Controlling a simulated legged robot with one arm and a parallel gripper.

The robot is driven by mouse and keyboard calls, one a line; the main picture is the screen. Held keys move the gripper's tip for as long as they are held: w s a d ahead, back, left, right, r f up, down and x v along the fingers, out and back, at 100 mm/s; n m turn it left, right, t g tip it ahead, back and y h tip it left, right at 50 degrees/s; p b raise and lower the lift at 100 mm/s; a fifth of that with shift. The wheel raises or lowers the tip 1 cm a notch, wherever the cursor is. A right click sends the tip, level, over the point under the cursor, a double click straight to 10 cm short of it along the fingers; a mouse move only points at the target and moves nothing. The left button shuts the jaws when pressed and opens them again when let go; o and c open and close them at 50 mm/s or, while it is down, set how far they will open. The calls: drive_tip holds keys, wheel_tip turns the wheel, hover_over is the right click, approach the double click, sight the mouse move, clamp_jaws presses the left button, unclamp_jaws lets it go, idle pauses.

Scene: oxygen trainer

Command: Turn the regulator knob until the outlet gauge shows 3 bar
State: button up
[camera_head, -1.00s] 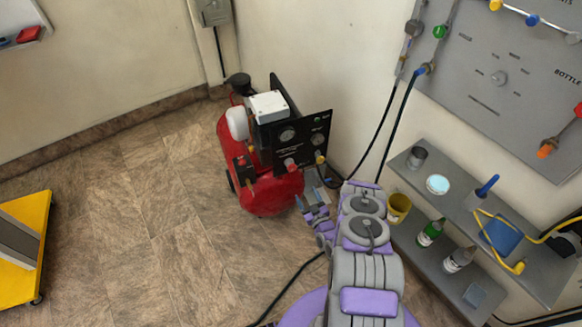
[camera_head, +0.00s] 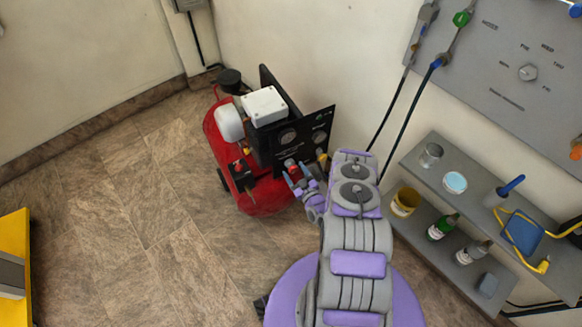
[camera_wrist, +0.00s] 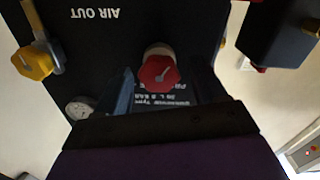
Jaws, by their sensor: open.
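The red regulator knob (camera_wrist: 158,73) sits on the black panel of the red compressor, with a white pointer line on its face. It also shows in the head view (camera_head: 289,163). My gripper (camera_wrist: 165,86) is open, its two blue fingers one on either side of the knob in the wrist view; I cannot tell whether they touch it. In the head view my gripper (camera_head: 302,180) is at the panel's lower part. Two gauges, left (camera_head: 287,137) and right (camera_head: 319,138), sit above the knob. One gauge (camera_wrist: 80,109) is partly hidden in the wrist view. No reading is legible.
A yellow valve (camera_wrist: 36,61) is beside the knob on the panel, near the "AIR OUT" label. A grey shelf (camera_head: 420,176) with several containers stands close to the right of my arm. The floor left of the compressor (camera_head: 262,197) is clear.

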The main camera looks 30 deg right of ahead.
drive_tip(key=shift+w, duration=0.1)
drive_tip(key=shift+c, duration=0.3)
drive_tip(key=c, duration=1)
drive_tip(key=n, duration=0.4)
drive_tip(key=shift+f, duration=0.1)
drive_tip(key=shift+n, duration=2.4)
